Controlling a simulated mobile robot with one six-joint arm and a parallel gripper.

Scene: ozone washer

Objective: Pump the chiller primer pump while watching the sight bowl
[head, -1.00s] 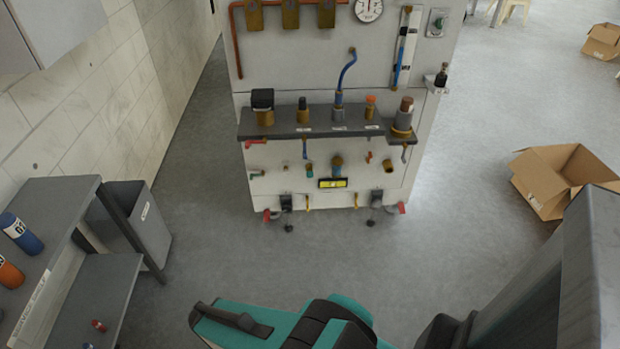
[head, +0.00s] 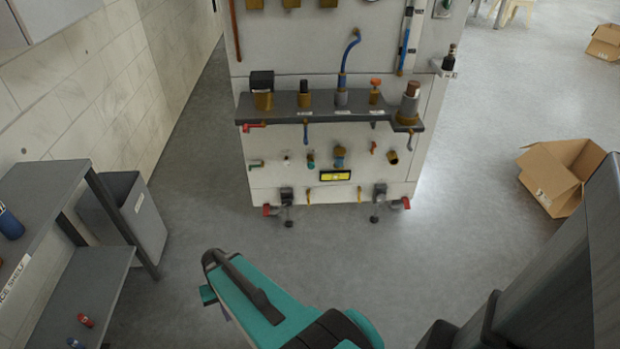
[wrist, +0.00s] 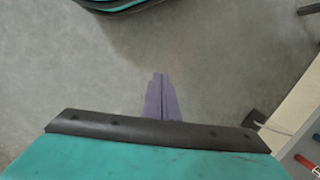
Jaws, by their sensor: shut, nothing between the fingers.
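The white machine panel (head: 300,50) stands ahead in the head view. Its grey ledge (head: 325,112) carries several fittings: a black-capped brass one (head: 263,90), a black-knobbed one (head: 304,94), a blue hose (head: 347,65), an orange-knobbed one (head: 375,91) and a thick grey cylinder with a brown top (head: 409,102). I cannot tell which is the primer pump. A small dark bottle (head: 448,60) sits on a bracket at the panel's right; I cannot tell whether it is the sight bowl. My gripper (wrist: 158,77) is shut and empty over bare floor in the wrist view, far from the panel.
A grey shelf unit (head: 40,190) and a grey bin (head: 135,215) stand at the left by the tiled wall. Open cardboard boxes (head: 560,178) lie at the right. The floor between me and the panel is clear. Red and blue items show at the wrist view's right edge.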

